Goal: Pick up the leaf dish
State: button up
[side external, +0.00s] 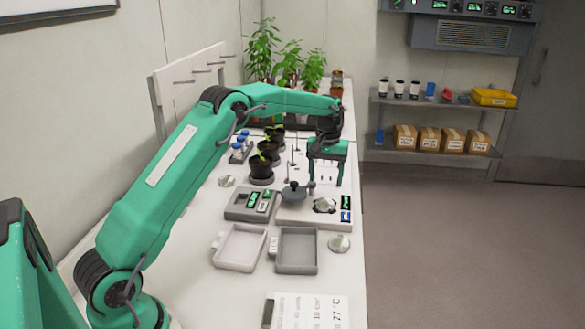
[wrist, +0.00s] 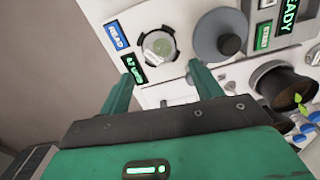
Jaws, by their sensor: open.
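A round clear dish with a grey-green piece in it (wrist: 158,44) sits in a dark clamp ring on a white instrument in the wrist view; it also shows in the side view (side external: 324,205). Two similar shallow dishes lie on the bench, one at the front right (side external: 338,243) and one further back on the left (side external: 227,181). I cannot tell which one is meant as the leaf dish. My gripper (side external: 326,182) is open and empty, pointing down above the white instrument. In the wrist view its two fingers (wrist: 162,74) stand apart, just short of the clamped dish.
A dark round knob or lid (side external: 293,191) stands beside the clamped dish. A grey display box (side external: 250,204) is to its left. A white tray (side external: 240,263) and a grey tray (side external: 297,266) lie in front. Potted seedlings (side external: 262,172) stand behind. The bench's right edge is close.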

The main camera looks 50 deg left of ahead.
aim_at(325, 202)
jog(key=shift+w+a+f, duration=0.15)
jog(key=shift+f, duration=0.15)
jog(key=shift+d+f, duration=0.2)
jog(key=shift+f, duration=3.75)
jog(key=c, duration=0.8)
jog(key=shift+r, duration=0.15)
jog(key=shift+r, duration=0.45)
notch_tip(325, 202, up, 3)
jog(key=shift+r, duration=0.1)
jog(key=s+d+r, duration=0.1)
jog(key=d+r, duration=0.1)
jog(key=d, duration=0.1)
jog(key=s+d+r, duration=0.1)
jog(key=d+r, duration=0.1)
jog(key=d, duration=0.2)
jog(key=s+d+r, duration=0.1)
jog(key=d+r, duration=0.1)
jog(key=d, duration=0.2)
jog(key=shift+s+r, duration=0.35)
jog(key=shift+s, duration=0.05)
